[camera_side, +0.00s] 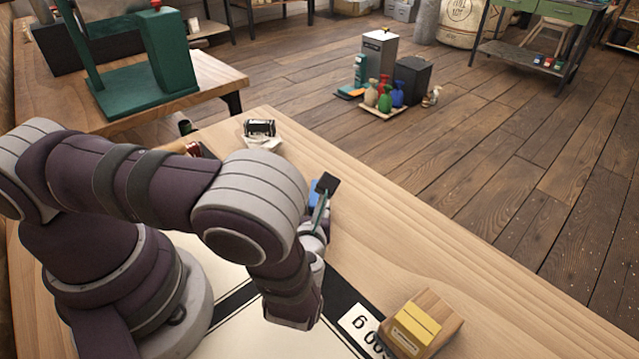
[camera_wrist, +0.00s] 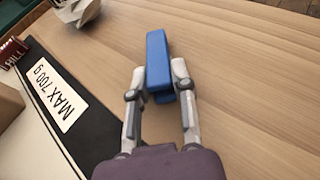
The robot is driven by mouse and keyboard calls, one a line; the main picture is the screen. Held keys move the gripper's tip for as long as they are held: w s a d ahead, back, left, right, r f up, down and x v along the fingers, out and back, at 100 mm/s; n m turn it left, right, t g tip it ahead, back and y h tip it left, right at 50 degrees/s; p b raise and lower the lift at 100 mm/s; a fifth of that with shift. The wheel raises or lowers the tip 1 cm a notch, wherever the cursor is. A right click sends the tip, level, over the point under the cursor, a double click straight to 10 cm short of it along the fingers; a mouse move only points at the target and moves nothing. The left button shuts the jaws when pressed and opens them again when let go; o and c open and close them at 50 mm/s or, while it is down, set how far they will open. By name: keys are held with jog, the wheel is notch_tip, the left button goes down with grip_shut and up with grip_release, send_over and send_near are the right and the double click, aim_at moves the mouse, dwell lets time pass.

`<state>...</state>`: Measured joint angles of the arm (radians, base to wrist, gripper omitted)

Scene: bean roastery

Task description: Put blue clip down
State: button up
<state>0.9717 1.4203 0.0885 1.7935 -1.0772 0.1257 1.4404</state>
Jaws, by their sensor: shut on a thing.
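The blue clip (camera_wrist: 157,60) is a long blue piece in the wrist view, lying lengthwise away from me. My gripper (camera_wrist: 157,86) is shut on its near end, one grey finger on each side. Bare wooden tabletop lies behind and around it in that view. In the side view only a small blue part of the clip (camera_side: 314,194) shows, beyond my arm. My gripper is mostly hidden there behind my arm. I cannot tell whether the clip touches the table or is just above it.
A black-bordered pale mat (camera_wrist: 92,125) with a "MAX 700 g" label (camera_wrist: 60,97) lies left of the clip. A wooden block with yellow pads (camera_side: 424,322) stands near the front. Wood right of the clip is clear.

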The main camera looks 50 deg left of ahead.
jog(key=shift+f, duration=0.1)
jog(key=o, duration=0.8)
